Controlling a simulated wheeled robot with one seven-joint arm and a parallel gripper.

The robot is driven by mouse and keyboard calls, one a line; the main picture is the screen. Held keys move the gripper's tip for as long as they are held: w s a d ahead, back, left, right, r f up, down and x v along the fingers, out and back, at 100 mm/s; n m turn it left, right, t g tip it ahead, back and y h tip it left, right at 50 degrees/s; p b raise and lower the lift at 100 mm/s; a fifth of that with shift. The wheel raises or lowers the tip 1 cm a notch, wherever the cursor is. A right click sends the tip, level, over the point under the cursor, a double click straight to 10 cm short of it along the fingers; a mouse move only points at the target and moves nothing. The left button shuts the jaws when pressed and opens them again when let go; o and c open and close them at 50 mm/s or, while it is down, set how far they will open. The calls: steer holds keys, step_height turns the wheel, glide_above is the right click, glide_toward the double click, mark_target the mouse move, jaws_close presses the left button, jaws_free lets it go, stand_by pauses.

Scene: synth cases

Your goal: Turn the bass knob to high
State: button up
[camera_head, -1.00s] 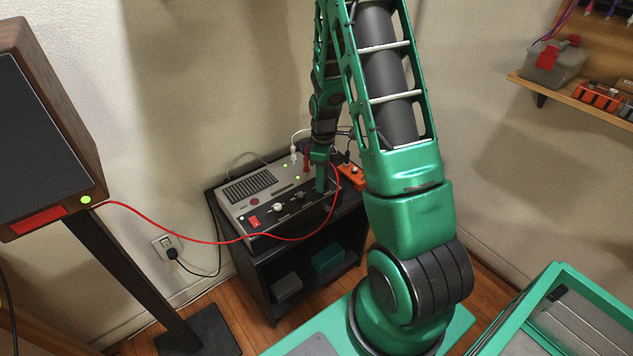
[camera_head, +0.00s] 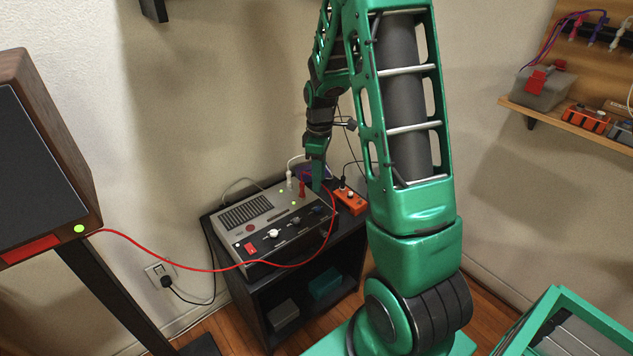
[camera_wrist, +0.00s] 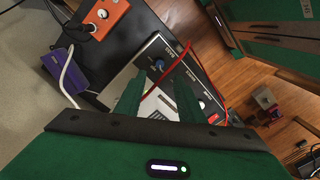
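The grey amplifier (camera_head: 262,212) stands on a black stand, with a row of knobs along its dark front panel. In the wrist view the blue knob (camera_wrist: 158,65) sits near a small white label that I cannot read surely, just beyond my fingertips. My gripper (camera_wrist: 160,79) is open, with nothing visible between its green fingers. In the head view my gripper (camera_head: 317,183) is over the amplifier's back right part. The knob's pointer is too small to read.
A red cable (camera_head: 200,269) runs from the speaker (camera_head: 45,150) across the amplifier's front to its right side. White and red plugs stand on its top. An orange box (camera_head: 350,200) and a purple box (camera_wrist: 63,70) lie beside it.

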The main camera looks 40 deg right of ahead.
mark_target(317, 207)
steer(key=f+m, duration=0.1)
steer(key=f, duration=0.2)
steer(key=f+m, duration=0.2)
steer(key=f, duration=0.2)
steer(key=f+m, duration=0.2)
steer(key=f, duration=0.1)
steer(key=shift+s+a+f, duration=0.1)
steer(key=shift+a+f, duration=0.1)
steer(key=shift+f, duration=0.2)
stand_by(0.4)
jaws_close()
